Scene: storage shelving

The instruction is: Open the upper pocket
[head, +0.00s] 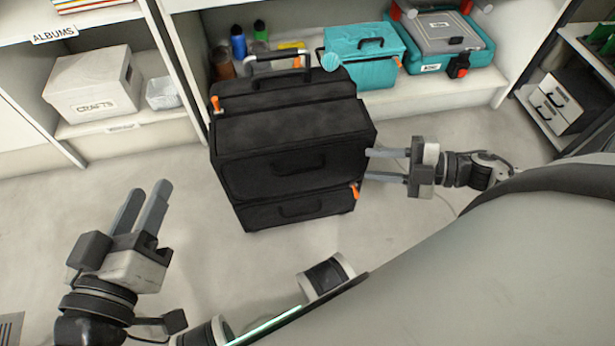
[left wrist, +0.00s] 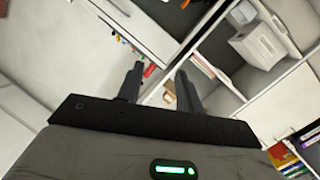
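A black suitcase (head: 290,125) stands upright on the floor in the middle of the head view. Its upper pocket (head: 245,180) is a large front panel with a handle, and it looks closed. A lower pocket (head: 260,217) lies below it. One orange zipper pull (head: 215,104) is at the upper left edge. Another orange pull (head: 354,191) is at the right side, lower down. My right gripper (head: 367,164) is open, its fingertips at the suitcase's right side; contact is unclear.
Shelving stands behind, with a crafts box (head: 95,85), a teal case (head: 362,58), a toolbox (head: 440,42) and several bottles (head: 239,42). A white drawer unit (head: 556,103) is at the right. Floor (head: 190,215) between my left gripper and the suitcase is clear.

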